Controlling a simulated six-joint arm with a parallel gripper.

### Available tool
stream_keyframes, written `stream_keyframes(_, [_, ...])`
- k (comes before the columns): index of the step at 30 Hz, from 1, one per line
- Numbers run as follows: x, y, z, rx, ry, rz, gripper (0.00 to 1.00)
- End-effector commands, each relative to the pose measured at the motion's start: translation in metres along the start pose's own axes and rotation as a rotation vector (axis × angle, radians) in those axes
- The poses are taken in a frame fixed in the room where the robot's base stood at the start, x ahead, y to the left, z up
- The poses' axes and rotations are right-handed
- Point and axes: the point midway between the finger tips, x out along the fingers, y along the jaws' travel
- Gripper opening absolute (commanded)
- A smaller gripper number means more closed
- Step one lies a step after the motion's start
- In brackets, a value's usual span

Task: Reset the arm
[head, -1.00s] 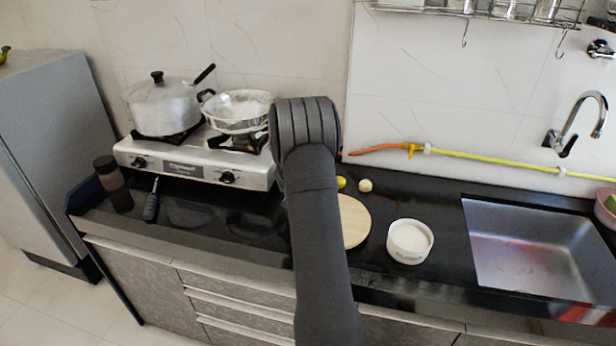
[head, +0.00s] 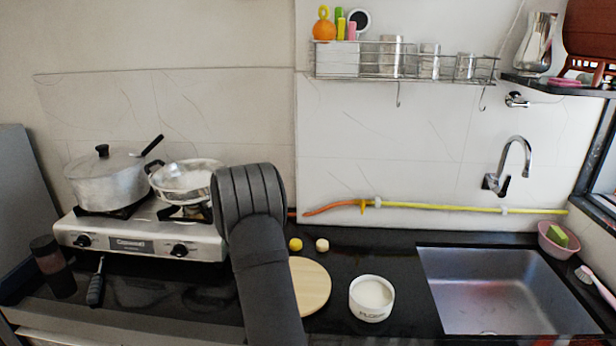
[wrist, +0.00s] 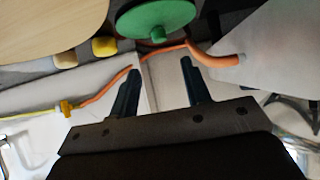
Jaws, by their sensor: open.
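My gripper (wrist: 161,65) is open in the wrist view, its two dark fingers apart with nothing between them. Beyond the fingertips is a round green thing (wrist: 157,14) with a small knob; I cannot tell what it is. In the head view my arm stands up in front of the counter, and my fingers are hidden behind it. A round wooden board (head: 312,284) lies partly behind my arm and also shows in the wrist view (wrist: 40,25). A white bowl (head: 371,298) with white contents stands to its right. No clay waterpot is recognisable.
A stove (head: 140,238) with a lidded pot (head: 105,182) and a pan (head: 187,184) is left of my arm. A sink (head: 510,290) is at right. A wire rack (head: 420,68) hangs above a yellow-orange hose (head: 450,207). Small yellow (head: 295,244) and pale (head: 322,245) items lie near the board.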

Motion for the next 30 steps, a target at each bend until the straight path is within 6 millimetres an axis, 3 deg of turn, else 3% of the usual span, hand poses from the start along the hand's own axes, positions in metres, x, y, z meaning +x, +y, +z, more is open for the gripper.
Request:
stream_keyframes(21, [0.107,0.001,0.004,-0.001,-0.001,0.000,0.44])
stream_keyframes(30, [0.095,0.000,-0.012,0.000,0.000,0.000,0.44])
